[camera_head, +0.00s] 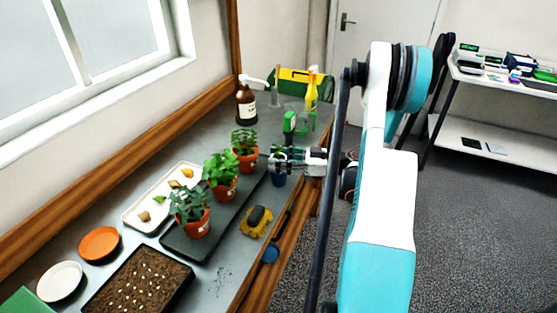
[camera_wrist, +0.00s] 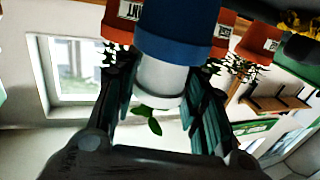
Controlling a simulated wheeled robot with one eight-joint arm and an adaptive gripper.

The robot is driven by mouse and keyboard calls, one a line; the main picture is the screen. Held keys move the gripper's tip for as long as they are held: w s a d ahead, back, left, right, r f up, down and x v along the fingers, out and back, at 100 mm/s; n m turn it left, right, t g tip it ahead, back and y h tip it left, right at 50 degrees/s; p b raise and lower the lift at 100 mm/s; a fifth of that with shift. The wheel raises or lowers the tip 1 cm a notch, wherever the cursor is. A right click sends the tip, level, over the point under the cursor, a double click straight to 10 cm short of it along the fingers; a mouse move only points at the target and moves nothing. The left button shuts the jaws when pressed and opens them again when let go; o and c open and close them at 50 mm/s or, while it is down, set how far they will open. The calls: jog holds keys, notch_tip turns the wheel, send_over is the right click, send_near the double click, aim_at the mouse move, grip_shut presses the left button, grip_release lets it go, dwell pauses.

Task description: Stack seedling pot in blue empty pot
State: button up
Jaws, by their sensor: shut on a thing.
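The white seedling pot (camera_wrist: 162,82) is between the fingers of my gripper (camera_head: 274,162), which is shut on it. The wrist view is upside down. A green seedling (camera_wrist: 148,117) shows at the pot's open end. The blue pot (camera_wrist: 178,30) lines up with the white pot's base end, and its wider rim hides that end. How deep the white pot sits in it, I cannot tell. In the head view the blue pot (camera_head: 279,180) stands below my gripper near the bench's right edge.
Several potted plants in terracotta pots stand on a dark tray (camera_head: 179,246); the rear one (camera_head: 245,159) is close left of my gripper. A green watering can (camera_head: 290,122) and bottles (camera_head: 246,106) stand behind.

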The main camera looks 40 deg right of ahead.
jog(key=shift+f, duration=0.2)
jog(key=o, duration=1.1)
jog(key=shift+r+p, duration=0.85)
jog(key=shift+r, duration=0.05)
jog(key=p+v, duration=0.2)
jog(key=v, duration=1)
jog(key=shift+f, duration=0.25)
